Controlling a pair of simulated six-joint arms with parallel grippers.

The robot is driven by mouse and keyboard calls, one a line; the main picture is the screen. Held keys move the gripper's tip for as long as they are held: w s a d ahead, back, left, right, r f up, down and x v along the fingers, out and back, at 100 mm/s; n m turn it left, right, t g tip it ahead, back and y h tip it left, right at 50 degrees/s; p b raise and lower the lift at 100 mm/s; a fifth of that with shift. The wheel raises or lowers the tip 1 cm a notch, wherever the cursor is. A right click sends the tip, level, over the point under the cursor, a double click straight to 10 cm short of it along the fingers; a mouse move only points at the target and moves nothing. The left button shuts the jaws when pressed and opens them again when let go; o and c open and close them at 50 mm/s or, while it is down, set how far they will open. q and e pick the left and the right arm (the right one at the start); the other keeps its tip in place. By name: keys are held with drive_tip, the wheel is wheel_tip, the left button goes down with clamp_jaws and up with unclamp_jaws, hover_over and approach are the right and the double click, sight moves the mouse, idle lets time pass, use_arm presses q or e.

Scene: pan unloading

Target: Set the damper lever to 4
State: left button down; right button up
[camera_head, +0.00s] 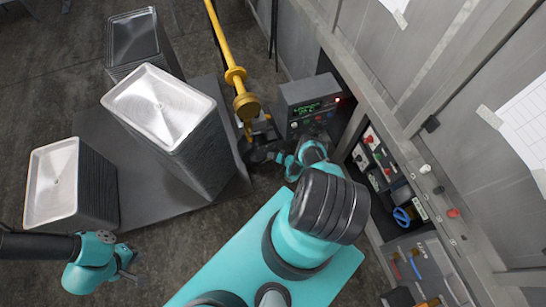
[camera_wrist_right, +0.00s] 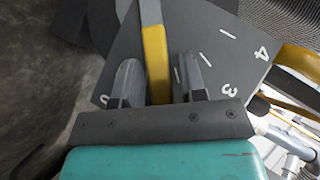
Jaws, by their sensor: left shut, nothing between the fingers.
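The damper lever is a yellow bar (camera_wrist_right: 157,62) in the right wrist view. It runs between the two fingers of my right gripper (camera_wrist_right: 157,82), with a finger close on each side; I cannot tell whether both touch it. Behind it is a dark grey scale plate (camera_wrist_right: 222,58) with white ticks and the numerals 3 and 4 to the right of the lever. Other numerals are hidden by the gripper. In the head view, my right gripper (camera_head: 258,154) is at the foot of the yellow pipe. My left gripper (camera_head: 132,267) is shut and empty at the lower left.
Stacks of metal pans (camera_head: 165,105) stand on a dark platform (camera_head: 98,118) at left. A yellow pipe (camera_head: 224,45) rises beside a grey control box (camera_head: 309,103) with a green display. Tool bins (camera_head: 420,265) line the right wall. Bare floor lies at lower left.

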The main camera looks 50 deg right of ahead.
clamp_jaws()
idle(0.5)
